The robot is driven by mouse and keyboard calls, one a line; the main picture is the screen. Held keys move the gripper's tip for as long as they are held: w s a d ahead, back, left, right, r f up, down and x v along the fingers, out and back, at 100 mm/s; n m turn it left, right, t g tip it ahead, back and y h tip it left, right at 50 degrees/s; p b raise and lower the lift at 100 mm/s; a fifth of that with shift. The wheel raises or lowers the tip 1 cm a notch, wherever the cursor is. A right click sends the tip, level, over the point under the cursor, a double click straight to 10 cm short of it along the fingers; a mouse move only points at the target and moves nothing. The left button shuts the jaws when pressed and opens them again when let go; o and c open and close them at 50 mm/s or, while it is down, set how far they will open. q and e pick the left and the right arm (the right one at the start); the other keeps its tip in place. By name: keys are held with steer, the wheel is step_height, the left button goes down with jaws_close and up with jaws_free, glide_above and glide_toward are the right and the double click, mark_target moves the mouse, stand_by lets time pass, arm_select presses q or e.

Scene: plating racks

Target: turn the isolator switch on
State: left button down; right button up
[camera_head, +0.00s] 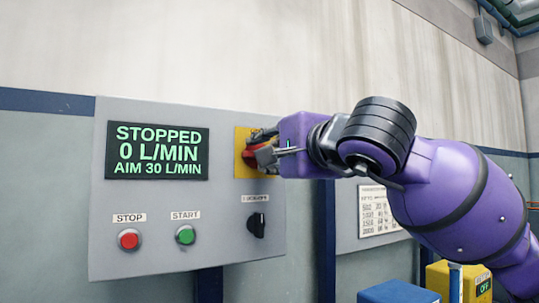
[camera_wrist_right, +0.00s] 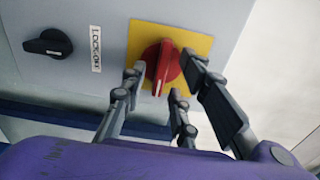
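The isolator switch is a red rotary knob with a white mark (camera_wrist_right: 164,65) on a yellow plate (camera_wrist_right: 197,42). In the head view the knob (camera_head: 249,157) is mostly covered by my right gripper (camera_head: 262,150). In the right wrist view the gripper (camera_wrist_right: 164,72) has fingers on both sides of the knob and one below it. They are very close to it, and contact or grip is unclear. The knob's white mark points toward the bottom of the wrist view. The display (camera_head: 157,151) reads STOPPED, 0 L/MIN, AIM 30 L/MIN. My left gripper is out of view.
On the grey panel (camera_head: 140,112) are a red STOP button (camera_head: 129,239), a green START button (camera_head: 186,235) and a black rotary switch (camera_head: 257,225), also in the wrist view (camera_wrist_right: 48,44). A blue box (camera_head: 398,293) and a yellow box (camera_head: 438,277) stand low right.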

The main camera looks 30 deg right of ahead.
steer(key=shift+s, duration=0.15)
steer(key=s, duration=1.1)
steer(key=shift+s+a, duration=0.35)
steer(key=shift+s, duration=0.05)
